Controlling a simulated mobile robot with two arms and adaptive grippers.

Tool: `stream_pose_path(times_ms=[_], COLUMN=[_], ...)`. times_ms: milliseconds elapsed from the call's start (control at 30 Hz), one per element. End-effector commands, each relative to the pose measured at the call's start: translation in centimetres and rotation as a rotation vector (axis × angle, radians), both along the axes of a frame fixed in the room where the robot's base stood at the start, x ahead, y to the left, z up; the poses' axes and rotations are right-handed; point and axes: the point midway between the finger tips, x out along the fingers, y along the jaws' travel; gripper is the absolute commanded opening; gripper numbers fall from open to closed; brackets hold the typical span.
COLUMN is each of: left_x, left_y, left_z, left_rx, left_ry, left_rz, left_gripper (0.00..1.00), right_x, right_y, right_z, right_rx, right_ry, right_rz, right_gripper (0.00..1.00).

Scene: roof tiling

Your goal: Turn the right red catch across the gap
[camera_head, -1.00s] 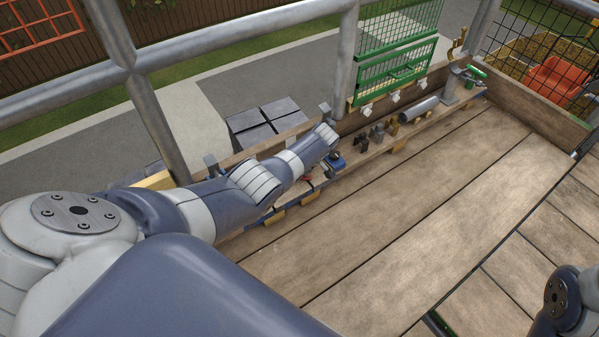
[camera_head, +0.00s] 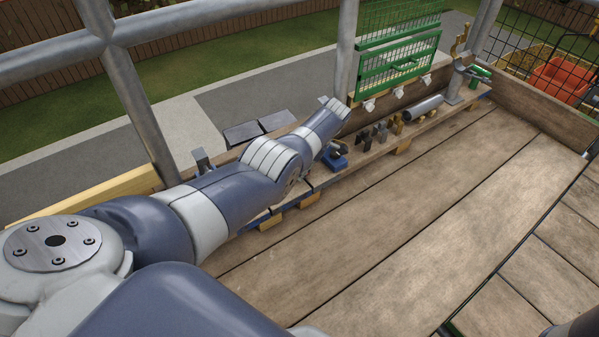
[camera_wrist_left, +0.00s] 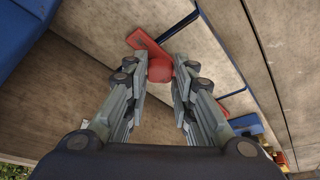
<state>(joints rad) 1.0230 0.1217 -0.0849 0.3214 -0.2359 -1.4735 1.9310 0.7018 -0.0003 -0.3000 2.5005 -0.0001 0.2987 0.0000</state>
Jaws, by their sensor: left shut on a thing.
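In the left wrist view, a red catch (camera_wrist_left: 160,69) with a round hub and a flat arm pointing up-left lies against a pale wooden board. My left gripper (camera_wrist_left: 161,62) has its fingers on either side of the hub and is shut on it. A narrow dark gap with a blue edge (camera_wrist_left: 226,52) runs to the right of the catch. A second red piece (camera_wrist_left: 222,107) shows partly behind the right finger; I cannot tell its whole shape. In the head view my left arm hides its gripper and the catches. My right gripper is out of view.
In the head view, a blue tool (camera_head: 335,158), small brown and brass pieces (camera_head: 381,132) and a grey cylinder (camera_head: 423,108) line the narrow ledge. A green mesh guard (camera_head: 398,62) stands behind. Grey rails (camera_head: 230,28) border the left. The plank deck (camera_head: 400,220) is clear.

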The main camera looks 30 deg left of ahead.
Motion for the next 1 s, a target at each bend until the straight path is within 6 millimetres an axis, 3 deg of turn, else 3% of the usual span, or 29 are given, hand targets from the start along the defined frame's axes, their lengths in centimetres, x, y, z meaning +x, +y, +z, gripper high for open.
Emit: stream_pose_path(times_ms=[500,533,600,1000], left_x=[-0.13,-0.13,-0.13,0.02], left_y=[0.21,0.21,0.21,0.04], left_z=[-0.05,-0.05,-0.05,0.11], left_rx=[0.004,0.004,0.004,0.002], left_ry=[0.003,0.003,0.003,0.001], left_rz=[0.020,0.020,0.020,0.017], left_gripper=[0.00,0.26,0.41,0.44], right_x=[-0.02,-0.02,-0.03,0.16], right_y=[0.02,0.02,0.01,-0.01], right_z=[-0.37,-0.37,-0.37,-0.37], right_rx=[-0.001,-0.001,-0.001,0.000], right_ry=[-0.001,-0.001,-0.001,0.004], right_rz=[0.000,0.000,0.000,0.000], right_gripper=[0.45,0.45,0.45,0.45])
